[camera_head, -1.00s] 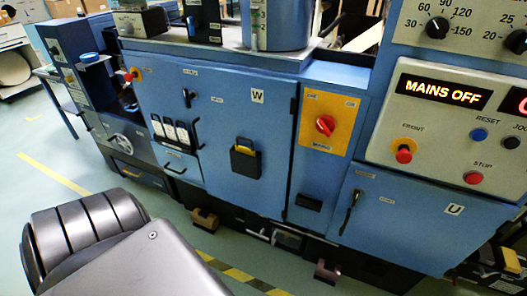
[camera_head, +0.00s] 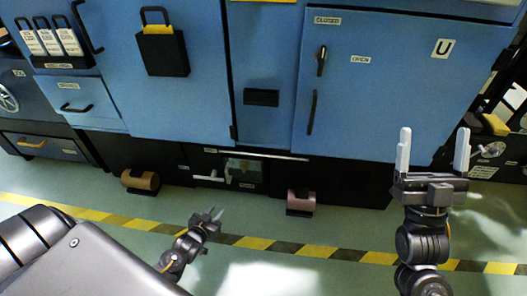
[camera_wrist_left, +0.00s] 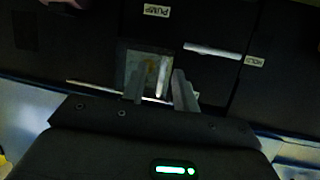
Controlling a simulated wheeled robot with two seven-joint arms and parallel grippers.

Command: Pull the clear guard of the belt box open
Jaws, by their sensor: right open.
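The belt box with its clear guard (camera_head: 244,169) appears to be the small window low in the dark base, under the blue cabinet. A pale bar (camera_head: 228,174) shows at the window's left side. In the left wrist view the clear window (camera_wrist_left: 148,68) lies beyond the fingers, near a label reading PUMP. My left gripper (camera_head: 214,213) is low, in front of and below the window in the head view, open with a gap between its fingers (camera_wrist_left: 160,90). My right gripper (camera_head: 433,148) is open and empty, pointing up before the cabinet's right side.
Brown pedals (camera_head: 140,181) and (camera_head: 300,201) stand on the floor on either side of the window. A blue door (camera_head: 395,85) with a U label and dark handles is above right. Yellow-black tape (camera_head: 290,247) crosses the floor, which is otherwise clear in front.

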